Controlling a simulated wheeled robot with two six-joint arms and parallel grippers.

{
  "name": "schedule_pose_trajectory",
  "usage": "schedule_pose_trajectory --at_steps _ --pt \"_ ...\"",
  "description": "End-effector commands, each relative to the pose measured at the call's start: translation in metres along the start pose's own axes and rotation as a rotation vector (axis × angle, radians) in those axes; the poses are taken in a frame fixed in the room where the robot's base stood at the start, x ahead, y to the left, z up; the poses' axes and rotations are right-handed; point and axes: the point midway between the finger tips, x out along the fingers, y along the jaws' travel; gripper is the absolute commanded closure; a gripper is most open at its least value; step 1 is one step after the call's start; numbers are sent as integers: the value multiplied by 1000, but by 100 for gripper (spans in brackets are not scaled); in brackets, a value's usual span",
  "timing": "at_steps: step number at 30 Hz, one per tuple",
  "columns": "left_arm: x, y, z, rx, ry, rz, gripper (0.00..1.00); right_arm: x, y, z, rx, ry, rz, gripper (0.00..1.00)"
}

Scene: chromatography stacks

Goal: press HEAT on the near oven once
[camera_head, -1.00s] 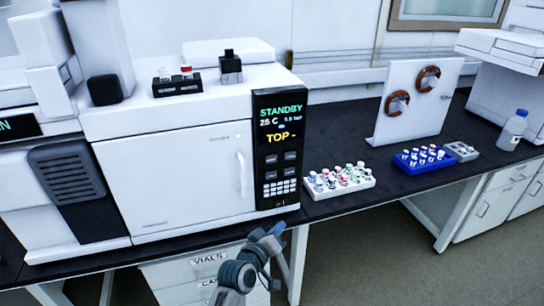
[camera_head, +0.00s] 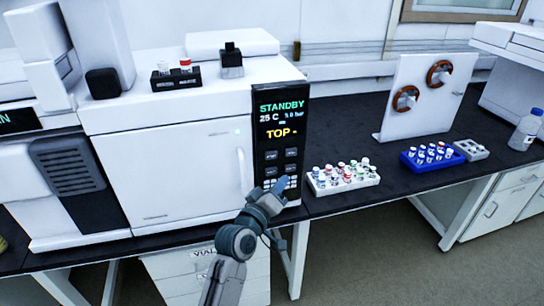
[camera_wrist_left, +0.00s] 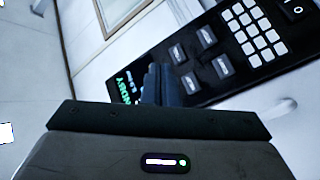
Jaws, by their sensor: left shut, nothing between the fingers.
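The near oven (camera_head: 170,170) is a white box with a black control panel (camera_head: 279,109) on its right side. The display reads STANDBY, 25 C and TOP. Below it are several grey buttons (camera_head: 270,155) and a white keypad; the button labels are too small to read. My left gripper (camera_head: 282,184) is shut and empty, in front of the lower panel, its tip over the keypad area. In the left wrist view the shut fingers (camera_wrist_left: 160,84) point toward the panel (camera_wrist_left: 205,65), near the grey buttons. I cannot tell whether they touch. My right gripper is not in view.
A white rack of vials (camera_head: 343,179) stands on the black bench just right of the panel. A blue vial rack (camera_head: 431,158), a white board with copper coils (camera_head: 423,100) and a bottle (camera_head: 525,130) stand farther right. Two vials sit in a black holder (camera_head: 176,77) on the oven.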

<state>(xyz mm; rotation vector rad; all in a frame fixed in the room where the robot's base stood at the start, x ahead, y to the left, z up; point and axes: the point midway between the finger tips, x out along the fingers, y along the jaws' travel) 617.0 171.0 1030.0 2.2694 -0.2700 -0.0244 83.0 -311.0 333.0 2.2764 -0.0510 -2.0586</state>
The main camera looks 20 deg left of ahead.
Motion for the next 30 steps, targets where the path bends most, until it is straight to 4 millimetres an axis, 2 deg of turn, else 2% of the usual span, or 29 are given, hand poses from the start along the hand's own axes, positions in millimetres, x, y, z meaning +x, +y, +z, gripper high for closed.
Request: schedule_pose_trajectory --at_steps 15,21,30 --pt "47 -35 -34 1 0 0 100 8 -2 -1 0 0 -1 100" --pt "55 -40 -40 1 0 -1 100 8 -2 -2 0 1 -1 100" --pt "56 -41 -41 0 0 -1 100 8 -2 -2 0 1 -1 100"
